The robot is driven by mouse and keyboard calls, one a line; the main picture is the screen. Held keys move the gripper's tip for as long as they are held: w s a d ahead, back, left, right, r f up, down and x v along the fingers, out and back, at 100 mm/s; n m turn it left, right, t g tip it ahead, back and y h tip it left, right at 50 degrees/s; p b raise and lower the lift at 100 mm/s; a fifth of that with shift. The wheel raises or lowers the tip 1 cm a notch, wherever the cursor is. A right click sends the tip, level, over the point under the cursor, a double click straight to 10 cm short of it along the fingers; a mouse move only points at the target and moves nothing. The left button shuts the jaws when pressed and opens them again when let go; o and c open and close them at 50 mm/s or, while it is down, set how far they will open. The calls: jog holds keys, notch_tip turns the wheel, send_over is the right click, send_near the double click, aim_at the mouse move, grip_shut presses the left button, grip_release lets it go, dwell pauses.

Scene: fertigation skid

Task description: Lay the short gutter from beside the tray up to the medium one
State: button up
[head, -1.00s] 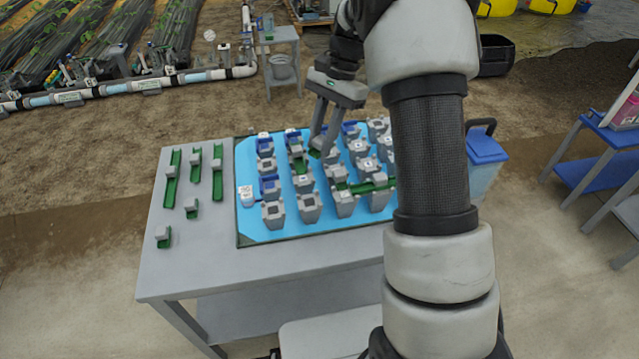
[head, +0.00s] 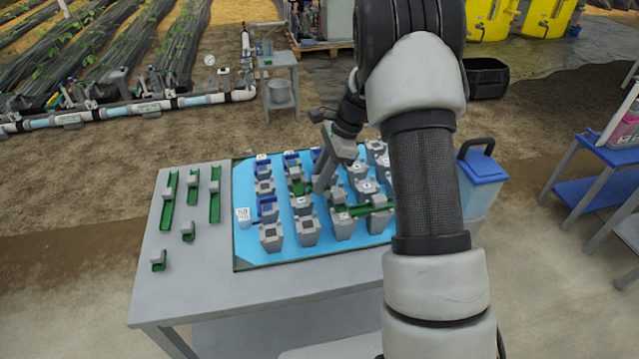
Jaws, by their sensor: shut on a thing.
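The blue tray (head: 252,250) lies on the grey table and holds rows of grey and blue blocks. A green gutter (head: 352,211), seemingly the medium one, lies across block tops towards the tray's right side, partly hidden by my arm. My gripper (head: 321,189) is over the tray, pointing down, just up and left of that gutter. It is shut on a small green piece, seemingly the short gutter, mostly hidden by the fingers. Green also shows just left of the fingers (head: 300,188); I cannot tell whether it is the same piece. Contact with the medium gutter cannot be made out.
Green gutters with grey pieces lie on the table left of the tray: three longer (head: 168,205) and two short ones (head: 188,234) (head: 158,262). The table's front left is bare.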

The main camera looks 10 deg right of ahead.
jog(key=shift+f, duration=0.55)
jog(key=shift+f, duration=0.55)
jog(key=shift+f, duration=0.1)
jog(key=o, duration=1.1)
jog(key=shift+c, duration=0.2)
